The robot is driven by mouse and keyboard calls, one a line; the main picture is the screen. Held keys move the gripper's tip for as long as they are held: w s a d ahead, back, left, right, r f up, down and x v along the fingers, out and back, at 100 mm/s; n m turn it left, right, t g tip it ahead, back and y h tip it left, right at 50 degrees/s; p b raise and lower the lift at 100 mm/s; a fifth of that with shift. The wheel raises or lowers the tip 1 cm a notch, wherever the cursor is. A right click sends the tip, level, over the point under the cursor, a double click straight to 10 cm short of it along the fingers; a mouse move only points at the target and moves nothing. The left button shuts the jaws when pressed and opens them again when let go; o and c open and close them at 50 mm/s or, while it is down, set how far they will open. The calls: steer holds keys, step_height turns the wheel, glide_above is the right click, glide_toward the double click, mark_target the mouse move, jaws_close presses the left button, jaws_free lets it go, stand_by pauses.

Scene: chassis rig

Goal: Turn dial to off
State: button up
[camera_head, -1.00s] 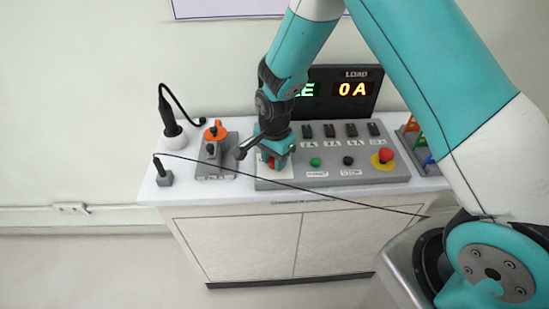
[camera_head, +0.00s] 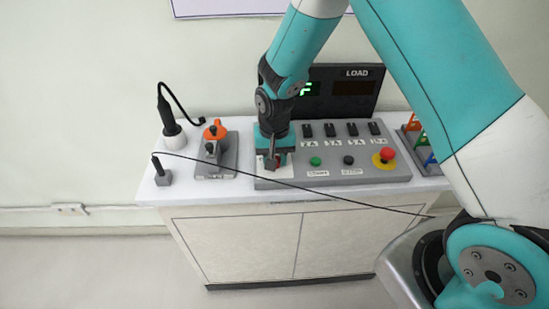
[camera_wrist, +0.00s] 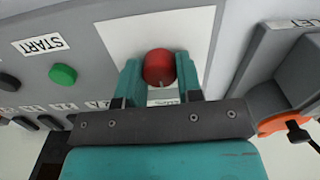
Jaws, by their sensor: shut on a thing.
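The red dial (camera_wrist: 158,66) sits on a white square plate (camera_wrist: 117,33) on the sloped grey control panel. In the wrist view my gripper (camera_wrist: 159,75) has one teal finger on each side of the dial and is shut on it. In the head view my gripper (camera_head: 273,159) is at the panel's left end and mostly hides the dial. The display (camera_head: 345,92) behind the panel shows a green "F", with the rest of that word hidden by my arm. Its LOAD field is dark.
Right of the dial are a green START button (camera_head: 315,161), a black button (camera_head: 348,160), a red emergency button (camera_head: 386,154) and several black switches. A grey unit with an orange handle (camera_head: 215,131) stands close on the left. A thin black cable crosses in front of the panel.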

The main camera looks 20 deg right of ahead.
steer(key=n, duration=0.4)
steer(key=shift+n, duration=2.1)
steer(key=o, duration=0.9)
step_height(320, 180, up, 18)
steer(key=shift+f+b, duration=0.25)
steer(key=shift+b, duration=0.85)
